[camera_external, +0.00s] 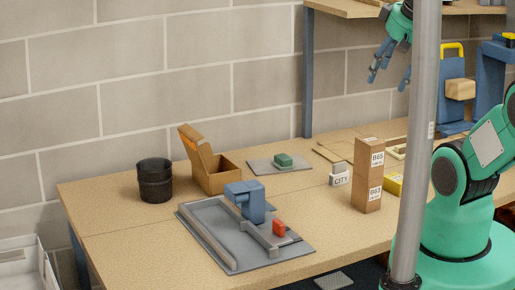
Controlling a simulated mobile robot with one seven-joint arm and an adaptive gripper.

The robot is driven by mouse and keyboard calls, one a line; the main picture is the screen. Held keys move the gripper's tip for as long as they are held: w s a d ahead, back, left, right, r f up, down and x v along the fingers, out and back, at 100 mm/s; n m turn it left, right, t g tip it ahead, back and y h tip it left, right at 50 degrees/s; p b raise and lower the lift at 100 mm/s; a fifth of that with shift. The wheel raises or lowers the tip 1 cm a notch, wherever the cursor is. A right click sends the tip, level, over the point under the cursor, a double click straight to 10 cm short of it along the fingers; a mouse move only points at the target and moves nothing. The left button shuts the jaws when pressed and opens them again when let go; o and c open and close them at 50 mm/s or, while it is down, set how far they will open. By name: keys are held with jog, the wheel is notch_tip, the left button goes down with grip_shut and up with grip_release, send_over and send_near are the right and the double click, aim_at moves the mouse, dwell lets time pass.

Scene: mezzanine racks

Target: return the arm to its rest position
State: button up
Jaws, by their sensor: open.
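My gripper (390,73) is at the upper right of the external view, raised well above the table (128,228). Its grey-blue fingers point down and are apart, with nothing between them. My green arm's lower part stands at the right, and a grey vertical pole hides the middle of the arm.
A shelf (345,8) is close to my arm.

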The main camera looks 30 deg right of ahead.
notch_tip(320, 180, down, 7)
jog(key=b, duration=0.6)
